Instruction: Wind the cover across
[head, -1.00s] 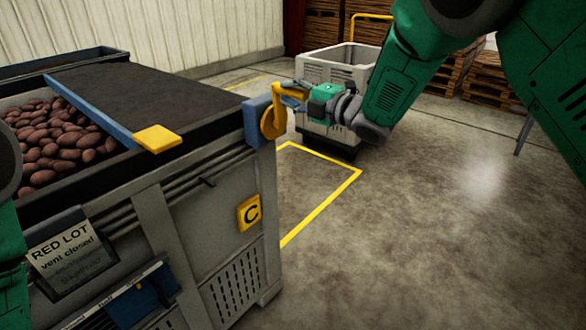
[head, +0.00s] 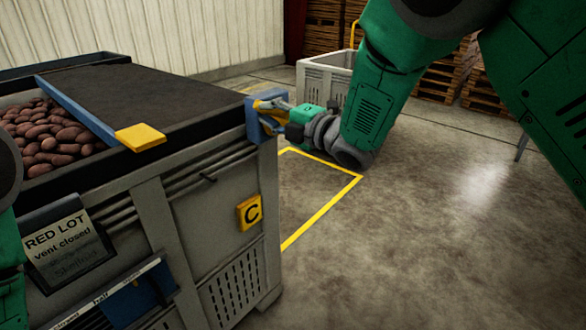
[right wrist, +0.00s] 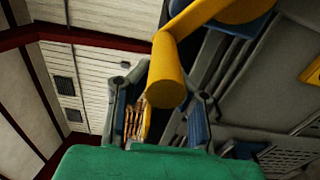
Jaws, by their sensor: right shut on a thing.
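The dark cover (head: 150,92) lies over the right part of the grey crate (head: 165,205). Its blue edge bar (head: 80,105), with a yellow tab (head: 140,137), runs across the crate, and brown potatoes (head: 45,135) show uncovered left of it. A yellow crank sits at the crate's right corner, by a blue bracket (head: 254,122). My right gripper (head: 275,108) is shut on the crank's handle, which shows as a yellow cylinder (right wrist: 167,78) between the fingers (right wrist: 165,108) in the right wrist view. My left gripper is out of view; only parts of my left arm show at the left edge.
A pale bin (head: 325,78) and wooden pallets (head: 440,80) stand behind. The floor right of the crate is clear, with yellow lines (head: 330,205).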

